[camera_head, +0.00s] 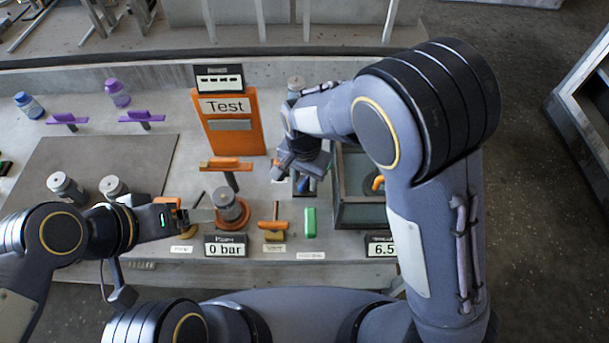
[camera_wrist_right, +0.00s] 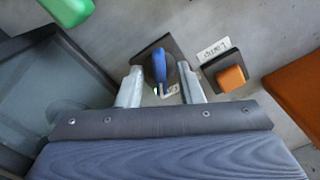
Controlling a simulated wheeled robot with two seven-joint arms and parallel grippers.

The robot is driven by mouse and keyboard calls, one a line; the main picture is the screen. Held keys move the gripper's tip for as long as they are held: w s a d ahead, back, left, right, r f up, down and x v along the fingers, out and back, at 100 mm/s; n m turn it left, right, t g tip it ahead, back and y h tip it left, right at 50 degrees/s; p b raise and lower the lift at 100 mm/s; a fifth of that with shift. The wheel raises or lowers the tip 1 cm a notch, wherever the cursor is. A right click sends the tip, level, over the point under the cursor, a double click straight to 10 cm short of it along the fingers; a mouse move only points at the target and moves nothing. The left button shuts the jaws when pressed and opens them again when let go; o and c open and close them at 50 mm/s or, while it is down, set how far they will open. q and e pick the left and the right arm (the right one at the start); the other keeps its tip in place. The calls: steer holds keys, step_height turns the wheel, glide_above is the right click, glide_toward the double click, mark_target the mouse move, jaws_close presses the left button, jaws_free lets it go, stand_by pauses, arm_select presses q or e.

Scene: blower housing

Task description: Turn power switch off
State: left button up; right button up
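A blue switch handle (camera_wrist_right: 159,66) stands on a dark square base in the right wrist view. It also shows in the head view (camera_head: 303,184), partly hidden by my gripper. My right gripper (camera_wrist_right: 159,77) is open, with one finger on each side of the blue handle; I cannot tell whether they touch it. In the head view my right gripper (camera_head: 303,168) hangs over the back right of the bench. A small orange switch (camera_wrist_right: 231,78) on a dark base sits beside it, near a white label. My left gripper (camera_head: 196,216) is beside a grey cylinder on a reddish base (camera_head: 230,210); its opening is unclear.
An orange Test panel (camera_head: 231,138) stands behind. A grey open box (camera_head: 370,212) is right of the blue handle. A green block (camera_head: 310,222), an orange T-handle (camera_head: 273,224) and displays reading 0 bar (camera_head: 226,246) and 6.5 (camera_head: 381,247) line the front.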

steer(key=shift+c, duration=0.2)
jaws_close()
steer(key=shift+n, duration=0.3)
steer(key=n, duration=0.5)
steer(key=n+b, duration=0.1)
steer(key=n, duration=0.5)
steer(key=shift+n, duration=0.3)
stand_by(0.4)
steer(key=shift+o, duration=0.2)
jaws_free()
